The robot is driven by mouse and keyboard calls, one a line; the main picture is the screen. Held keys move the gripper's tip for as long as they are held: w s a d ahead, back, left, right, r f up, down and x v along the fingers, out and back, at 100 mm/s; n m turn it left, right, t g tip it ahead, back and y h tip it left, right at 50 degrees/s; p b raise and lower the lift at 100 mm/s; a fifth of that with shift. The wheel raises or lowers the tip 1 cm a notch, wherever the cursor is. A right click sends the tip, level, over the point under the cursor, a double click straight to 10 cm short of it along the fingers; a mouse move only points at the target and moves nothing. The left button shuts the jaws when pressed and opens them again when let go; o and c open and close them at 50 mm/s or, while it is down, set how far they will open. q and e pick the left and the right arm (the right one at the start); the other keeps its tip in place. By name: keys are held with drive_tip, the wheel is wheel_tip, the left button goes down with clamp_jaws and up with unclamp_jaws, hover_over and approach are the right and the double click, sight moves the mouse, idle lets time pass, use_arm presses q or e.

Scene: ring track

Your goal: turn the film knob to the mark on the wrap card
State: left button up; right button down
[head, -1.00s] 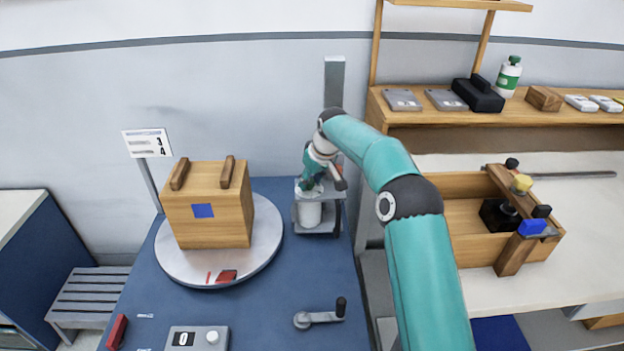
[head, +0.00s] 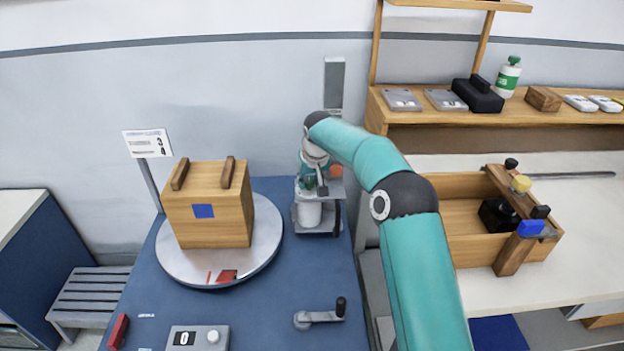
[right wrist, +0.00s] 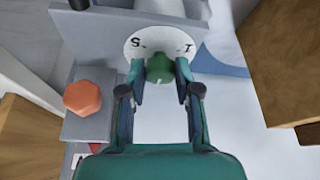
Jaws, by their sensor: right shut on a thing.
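The green film knob (right wrist: 160,68) sits on a white dial (right wrist: 146,43) in the right wrist view. The figures 5 and 1 show on the dial, turned over, and a small pale line shows on the knob's near side. My right gripper (right wrist: 160,74) is shut on the knob, one finger on each side. In the head view my right gripper (head: 309,187) is at the top of the film stand, above the white roll (head: 309,213). The wrap card (head: 148,143) stands on a post at the left; its print is too small to read surely. My left gripper is out of view.
An orange knob (right wrist: 83,97) sits close beside my right gripper. A wooden crate (head: 208,220) with a blue square stands on the round turntable (head: 170,265). A crank (head: 320,317) and a counter box (head: 198,338) are at the front of the blue table.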

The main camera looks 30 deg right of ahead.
drive_tip(key=m, duration=0.2)
drive_tip(key=m+h+p, duration=0.1)
drive_tip(key=shift+w+a+r+m+g, duration=0.1)
drive_tip(key=shift+a+r+m+g, duration=0.05)
drive_tip(key=shift+m+g, duration=0.2)
drive_tip(key=m+h+p, duration=0.1)
drive_tip(key=m+p, duration=0.1)
drive_tip(key=shift+w+m+g, duration=0.1)
drive_tip(key=shift+m+g, duration=0.25)
drive_tip(key=m+g+h+p, duration=0.1)
drive_tip(key=m+p, duration=0.2)
drive_tip(key=p, duration=0.1)
drive_tip(key=shift+r+m, duration=0.1)
drive_tip(key=shift+m, duration=0.3)
drive_tip(key=shift+f+m+g+p, duration=0.2)
drive_tip(key=shift+m+g+p, duration=0.2)
drive_tip(key=shift+m+p, duration=0.4)
drive_tip(key=c, duration=0.9)
unclamp_jaws()
drive_tip(key=shift+o, duration=0.4)
drive_tip(key=shift+w, duration=0.1)
drive_tip(key=shift+a, duration=0.1)
